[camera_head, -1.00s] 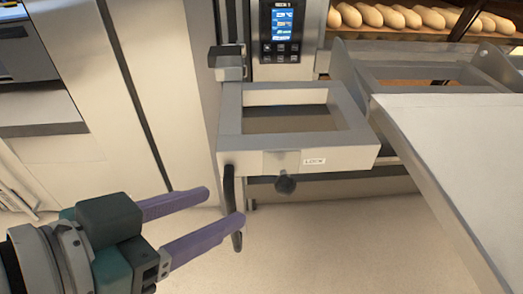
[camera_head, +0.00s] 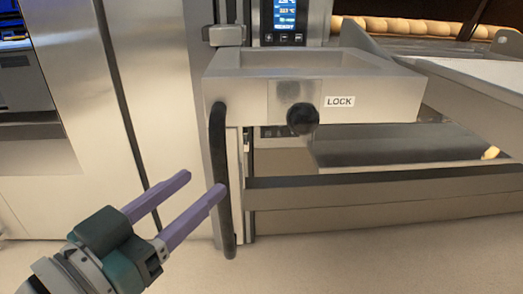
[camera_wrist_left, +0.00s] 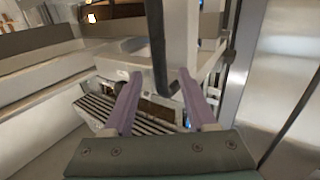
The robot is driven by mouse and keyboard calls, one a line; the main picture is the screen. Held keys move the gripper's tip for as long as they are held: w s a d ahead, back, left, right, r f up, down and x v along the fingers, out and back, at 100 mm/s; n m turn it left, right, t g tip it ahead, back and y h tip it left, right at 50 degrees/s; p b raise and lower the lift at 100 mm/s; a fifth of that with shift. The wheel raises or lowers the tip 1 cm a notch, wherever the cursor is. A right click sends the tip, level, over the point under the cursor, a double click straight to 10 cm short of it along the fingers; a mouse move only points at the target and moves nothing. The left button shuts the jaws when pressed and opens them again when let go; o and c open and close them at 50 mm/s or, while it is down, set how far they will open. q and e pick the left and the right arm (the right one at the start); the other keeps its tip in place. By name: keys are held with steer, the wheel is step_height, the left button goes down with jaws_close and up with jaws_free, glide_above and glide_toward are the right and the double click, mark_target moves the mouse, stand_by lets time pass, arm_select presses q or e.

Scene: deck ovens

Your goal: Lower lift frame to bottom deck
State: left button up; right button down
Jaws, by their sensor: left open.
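The lift frame (camera_head: 228,88) is a grey metal rectangle with an open middle, raised in front of the oven. Its front face carries a round black knob (camera_head: 302,119) beside a label (camera_head: 340,101) reading LOCK. A black vertical bar handle (camera_head: 219,150) hangs down at its left side. My left gripper (camera_head: 204,182) is open and empty, its purple fingers pointing at the lower half of the handle. In the left wrist view the handle (camera_wrist_left: 157,45) appears between the fingertips (camera_wrist_left: 160,76); I cannot tell whether they touch it. My right gripper is out of view.
A lit control panel (camera_head: 284,18) is behind the frame. Long loaves (camera_head: 420,27) lie on a shelf at the back right. A pale flat surface (camera_head: 480,80) juts in at the right. A tall steel cabinet (camera_head: 160,80) stands at left. The floor in front is clear.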

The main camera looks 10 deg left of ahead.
mark_target(215, 173)
arm_select(q)
steer(key=b+x, duration=0.1)
steer(key=x, duration=0.5)
jaws_close()
stand_by(0.3)
stand_by(1.0)
